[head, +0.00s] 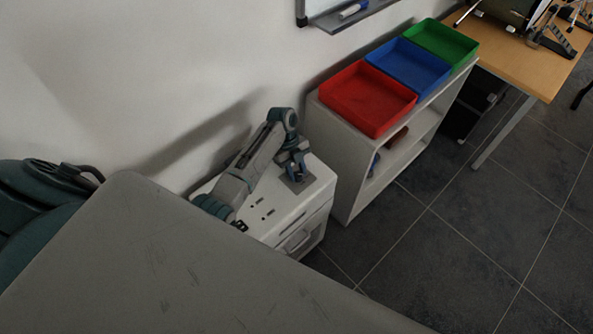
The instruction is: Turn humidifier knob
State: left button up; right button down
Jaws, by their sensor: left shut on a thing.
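A white box-shaped unit (288,238), which looks like the humidifier, stands against the wall, left of the shelf. Its top has a few small dark marks and a grey square plate (299,186) near the far right corner. My left arm reaches over the unit, and my left gripper (295,173) points down at this plate. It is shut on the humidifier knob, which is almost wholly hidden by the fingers. The knob's angle cannot be made out. My right gripper is not in view.
A low white shelf (328,137) stands just right of the unit, with a red tray (369,98), a blue tray (409,66) and a green tray (440,42) on top. A wooden table (548,72) is at the upper right. The dark tiled floor (440,250) is clear.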

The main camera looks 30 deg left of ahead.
pick_arm(q)
jog(key=o, duration=1)
jog(key=shift+r, duration=0.1)
jog(key=b+v, duration=0.1)
jog(key=v, duration=0.9)
jog(key=shift+a+r, duration=0.15)
jog(key=shift+r, duration=0.15)
jog(key=shift+f, duration=0.1)
